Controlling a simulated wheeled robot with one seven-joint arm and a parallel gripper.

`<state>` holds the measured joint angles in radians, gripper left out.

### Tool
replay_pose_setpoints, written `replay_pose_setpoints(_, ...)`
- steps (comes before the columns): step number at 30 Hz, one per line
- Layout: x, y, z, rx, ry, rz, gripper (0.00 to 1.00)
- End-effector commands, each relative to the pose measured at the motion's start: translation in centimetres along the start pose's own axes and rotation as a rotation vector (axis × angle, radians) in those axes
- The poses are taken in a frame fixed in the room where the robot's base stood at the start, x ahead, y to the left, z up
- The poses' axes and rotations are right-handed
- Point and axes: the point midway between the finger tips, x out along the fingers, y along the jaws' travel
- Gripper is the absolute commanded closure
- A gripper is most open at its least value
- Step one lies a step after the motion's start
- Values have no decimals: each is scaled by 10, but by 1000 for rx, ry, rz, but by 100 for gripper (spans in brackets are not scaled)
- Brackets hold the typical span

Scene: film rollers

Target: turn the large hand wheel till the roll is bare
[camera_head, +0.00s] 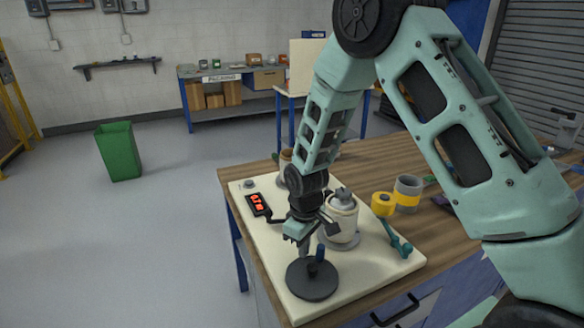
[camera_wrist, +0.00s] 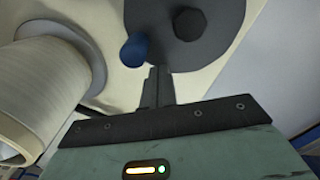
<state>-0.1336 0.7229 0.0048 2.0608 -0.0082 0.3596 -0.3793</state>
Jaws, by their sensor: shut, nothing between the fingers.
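The large hand wheel (camera_head: 312,281) is a dark grey disc at the front of the cream board, with a dark centre hub and an upright blue handle (camera_head: 320,254). In the wrist view the wheel (camera_wrist: 220,45) is at the top and its blue handle (camera_wrist: 134,50) sits at its left edge. My gripper (camera_head: 304,247) is above the wheel's far side, close to the handle. Its fingers (camera_wrist: 157,75) are together and empty, apart from the handle in the wrist view. A roll (camera_head: 342,214) of pale film stands behind the gripper; it also shows in the wrist view (camera_wrist: 40,85).
The cream board (camera_head: 385,272) lies on a wooden table and carries a red-digit display (camera_head: 257,203). A teal crank-like tool (camera_head: 397,240), a yellow tape roll (camera_head: 383,204) and a grey-yellow roll (camera_head: 407,192) are to the right. Another roller is partly hidden behind my arm.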

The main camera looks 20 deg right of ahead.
Motion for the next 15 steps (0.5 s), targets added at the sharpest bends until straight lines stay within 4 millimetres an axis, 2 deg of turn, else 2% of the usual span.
replay_pose_setpoints(8, 0, 0, -1, 0, 1, 0, 100)
replay_pose_setpoints(15, -1, -5, -15, -1, 2, 1, 100)
